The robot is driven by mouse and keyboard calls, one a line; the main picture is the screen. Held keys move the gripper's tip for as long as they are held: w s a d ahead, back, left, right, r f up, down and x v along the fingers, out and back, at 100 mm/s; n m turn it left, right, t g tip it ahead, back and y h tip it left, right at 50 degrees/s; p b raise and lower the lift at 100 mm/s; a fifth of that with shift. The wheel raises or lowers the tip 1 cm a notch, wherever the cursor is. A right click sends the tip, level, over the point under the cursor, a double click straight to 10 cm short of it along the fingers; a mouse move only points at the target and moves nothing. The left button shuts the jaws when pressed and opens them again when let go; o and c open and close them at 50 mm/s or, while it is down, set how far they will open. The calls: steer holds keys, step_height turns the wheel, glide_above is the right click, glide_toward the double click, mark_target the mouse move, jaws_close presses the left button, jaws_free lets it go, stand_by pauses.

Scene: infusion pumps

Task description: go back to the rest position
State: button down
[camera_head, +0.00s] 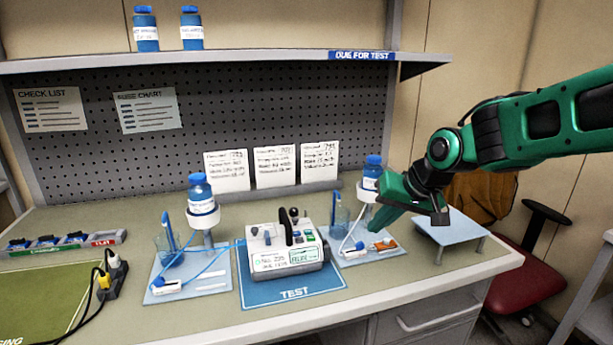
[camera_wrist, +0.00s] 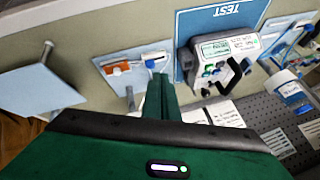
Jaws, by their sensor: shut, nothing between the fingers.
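My gripper (camera_head: 381,225) is on the green arm that reaches in from the right in the head view. It hangs above the right part of the bench, in front of the right-hand bottle stand. Its fingers (camera_wrist: 160,97) are shut together and empty in the wrist view. The infusion pump (camera_head: 287,252) stands on the blue TEST mat (camera_head: 294,291), left of my gripper, and also shows upside down in the wrist view (camera_wrist: 222,55).
A blue-topped bottle (camera_head: 201,196) stands on a stand left of the pump; another (camera_head: 371,172) is close behind my gripper. A small raised platform (camera_head: 450,232) is at the bench's right end. A shelf (camera_head: 230,58) overhangs the back. A red chair (camera_head: 540,272) stands right of the bench.

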steer(key=s+d+f+m+g+h, duration=0.2)
steer(key=s+d+f+m+h, duration=0.1)
steer(key=s+d, duration=1.3)
steer(key=s+d+f+m+g, duration=0.1)
steer(key=s+d, duration=0.3)
steer(key=s, duration=0.4)
steer(key=s+d+f+m+g, duration=0.2)
steer(key=s+d, duration=0.2)
steer(key=s, duration=0.4)
steer(key=shift+d+g, duration=0.15)
steer(key=shift+g, duration=0.15)
steer(key=shift+w, duration=0.1)
steer(key=shift+w+f+h, duration=0.3)
steer(key=shift+w, duration=0.3)
stand_by(3.8)
